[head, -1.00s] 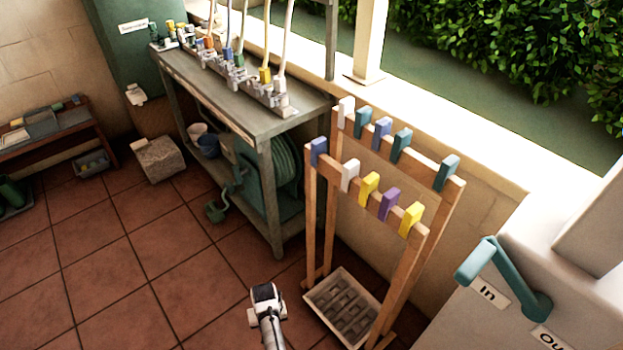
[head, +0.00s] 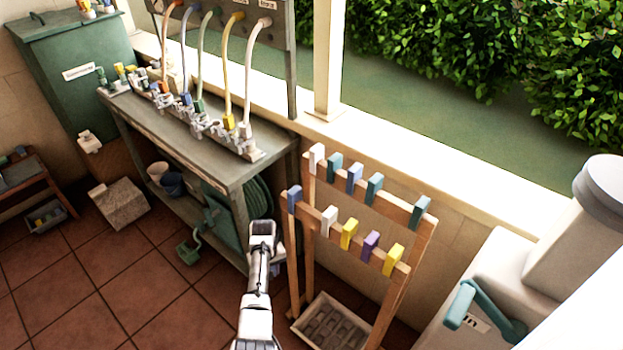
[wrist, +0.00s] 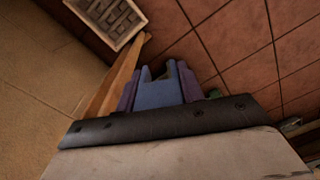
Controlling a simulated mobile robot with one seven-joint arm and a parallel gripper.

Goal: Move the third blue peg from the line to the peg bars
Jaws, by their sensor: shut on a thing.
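My gripper (head: 262,228) is in the head view, left of the wooden peg rack and in front of the workbench. In the wrist view my gripper is shut on a blue peg (wrist: 158,95), with purple-grey finger sides around it. The peg does not show clearly in the head view. The rack has two peg bars. The back bar (head: 394,207) carries white, teal and blue pegs. The front bar (head: 310,212) carries a blue peg (head: 294,200) at its left end, then white, yellow and purple ones. I see no line with pegs.
A tray (head: 330,325) lies at the rack's foot and also shows in the wrist view (wrist: 125,40). The workbench (head: 225,172) with valves and hoses stands behind left. A white block with a teal handle (head: 460,302) is at right.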

